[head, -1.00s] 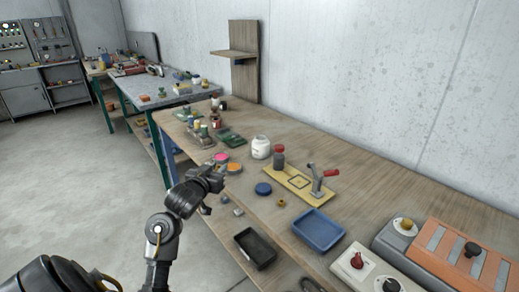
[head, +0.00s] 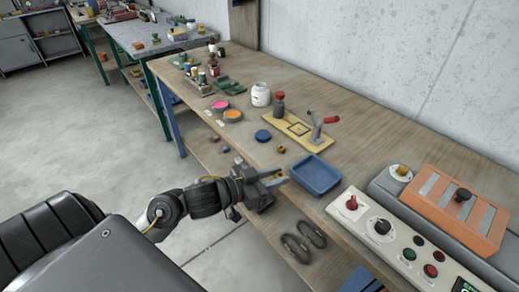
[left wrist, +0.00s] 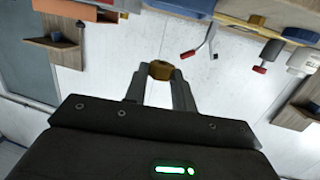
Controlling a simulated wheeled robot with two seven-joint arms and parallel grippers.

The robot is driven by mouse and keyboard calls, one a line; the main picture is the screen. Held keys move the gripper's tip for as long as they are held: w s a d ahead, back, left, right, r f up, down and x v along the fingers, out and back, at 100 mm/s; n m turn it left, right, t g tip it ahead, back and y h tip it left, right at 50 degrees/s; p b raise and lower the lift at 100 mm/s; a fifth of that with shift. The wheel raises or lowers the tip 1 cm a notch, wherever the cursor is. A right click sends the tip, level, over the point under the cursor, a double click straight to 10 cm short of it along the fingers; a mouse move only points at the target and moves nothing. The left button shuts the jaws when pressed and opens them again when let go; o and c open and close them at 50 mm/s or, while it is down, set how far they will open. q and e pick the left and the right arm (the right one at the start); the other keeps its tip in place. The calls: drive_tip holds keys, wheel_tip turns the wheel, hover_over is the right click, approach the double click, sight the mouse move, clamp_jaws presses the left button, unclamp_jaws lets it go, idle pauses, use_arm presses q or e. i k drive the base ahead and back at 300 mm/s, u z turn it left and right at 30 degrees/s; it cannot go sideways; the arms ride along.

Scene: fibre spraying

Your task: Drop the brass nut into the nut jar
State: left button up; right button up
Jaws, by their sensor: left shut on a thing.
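My left gripper (head: 284,176) is shut on the brass nut (left wrist: 161,70), which shows between its two fingertips in the left wrist view. In the head view the gripper is over the bench's front part, with its tips just left of the blue tray; the nut is hard to make out there. A white jar (head: 261,94), which looks like the nut jar, stands upright towards the back of the bench, well beyond the gripper. A round blue lid (head: 263,136) lies flat in front of it. My right gripper is not in view.
The blue tray (head: 318,188) is close to the fingertips. A yellow board (head: 290,124) with a red-handled lever stands behind. A small brownish piece (head: 281,149) lies near the lid. Pink (head: 219,106) and orange (head: 232,115) pots are at left, a control box (head: 381,227) at right.

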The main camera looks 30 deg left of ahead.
sight(264, 104)
drive_tip(key=u, duration=2.55)
drive_tip(key=i, duration=1.95)
drive_tip(key=z, duration=3.75)
